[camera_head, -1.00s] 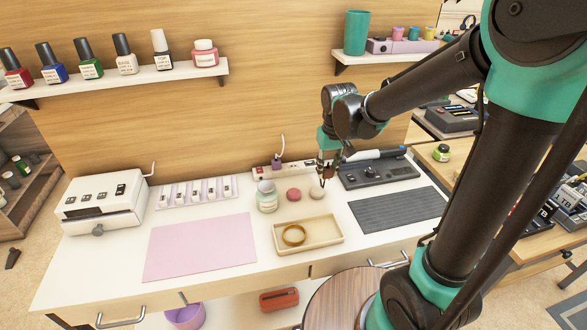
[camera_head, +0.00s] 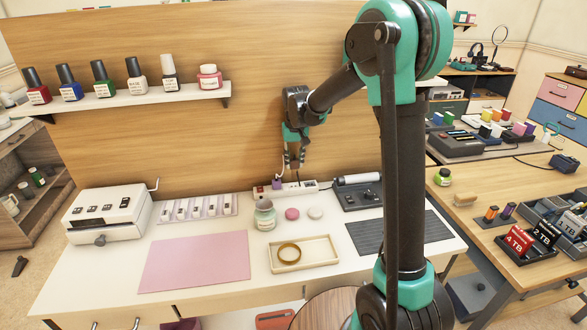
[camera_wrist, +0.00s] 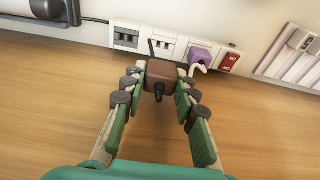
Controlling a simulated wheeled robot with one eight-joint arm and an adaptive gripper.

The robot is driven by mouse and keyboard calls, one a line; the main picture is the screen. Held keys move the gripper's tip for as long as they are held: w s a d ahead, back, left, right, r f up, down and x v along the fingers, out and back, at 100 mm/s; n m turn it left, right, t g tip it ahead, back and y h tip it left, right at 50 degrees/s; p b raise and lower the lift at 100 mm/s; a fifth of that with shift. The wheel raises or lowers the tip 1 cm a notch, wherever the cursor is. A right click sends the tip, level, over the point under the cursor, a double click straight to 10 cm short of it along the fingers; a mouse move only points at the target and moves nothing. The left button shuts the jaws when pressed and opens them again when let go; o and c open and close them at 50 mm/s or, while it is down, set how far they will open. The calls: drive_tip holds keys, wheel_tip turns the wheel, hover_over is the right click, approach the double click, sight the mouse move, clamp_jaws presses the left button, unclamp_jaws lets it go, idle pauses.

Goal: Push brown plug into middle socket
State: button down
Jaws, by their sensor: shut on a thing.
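My gripper (camera_wrist: 157,83) is shut on the brown plug (camera_wrist: 159,72), with a finger on each side of it. A short dark cord end points from the plug back toward the wrist camera. The white power strip (camera_wrist: 180,53) lies just beyond the plug in the wrist view. Its middle socket (camera_wrist: 163,46) is partly visible behind the plug, which appears apart from it. A purple plug (camera_wrist: 200,57) sits in the socket to the right; the left socket (camera_wrist: 126,38) is empty. In the head view my gripper (camera_head: 292,163) is above the strip (camera_head: 304,187), near the wall.
A red switch (camera_wrist: 230,61) is at the strip's right end in the wrist view. A jar (camera_head: 264,216) and a tray (camera_head: 304,265) are in front. A shelf with bottles (camera_head: 150,98) hangs left.

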sight(294, 161)
drive_tip(key=shift+w+a, duration=0.1)
drive_tip(key=shift+a, duration=0.05)
drive_tip(key=shift+f, duration=0.1)
drive_tip(key=shift+f, duration=2.85)
drive_tip(key=shift+f, duration=1.3)
drive_tip(key=c, duration=1.1)
unclamp_jaws()
drive_tip(key=r, duration=0.4)
drive_tip(key=s+r, duration=0.1)
drive_tip(key=r, duration=0.7)
drive_tip(key=shift+s, duration=0.2)
